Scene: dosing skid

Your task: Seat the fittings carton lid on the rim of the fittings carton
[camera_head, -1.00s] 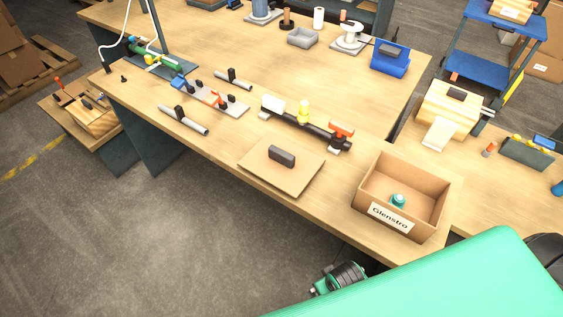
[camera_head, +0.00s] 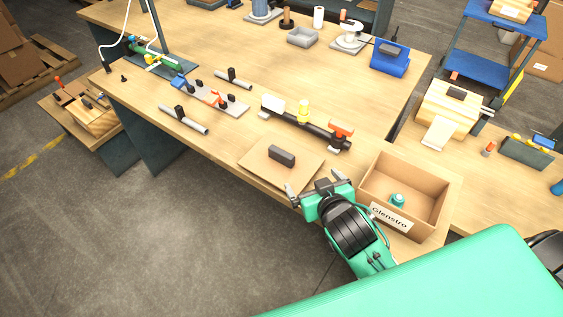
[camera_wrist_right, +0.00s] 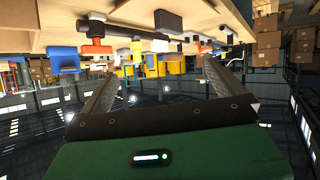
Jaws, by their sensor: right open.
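The fittings carton lid (camera_head: 257,171) is a flat tan cardboard sheet with a dark block handle (camera_head: 281,156) on top. It lies flat on the bench, left of the carton. The fittings carton (camera_head: 376,206) is an open box labelled "Glenstro", with a teal-capped item (camera_head: 397,201) inside. My right gripper (camera_head: 315,187) is open and empty at the lid's front right corner, between lid and carton; its exact height is unclear. Its spread fingers also show in the right wrist view (camera_wrist_right: 158,88) with nothing between them. My left gripper is not in view.
A dark rail with an orange-topped valve (camera_head: 341,130) lies behind the lid. Grey tubes (camera_head: 183,119) and a fitting plate lie to the left. The bench's front edge runs just before the lid.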

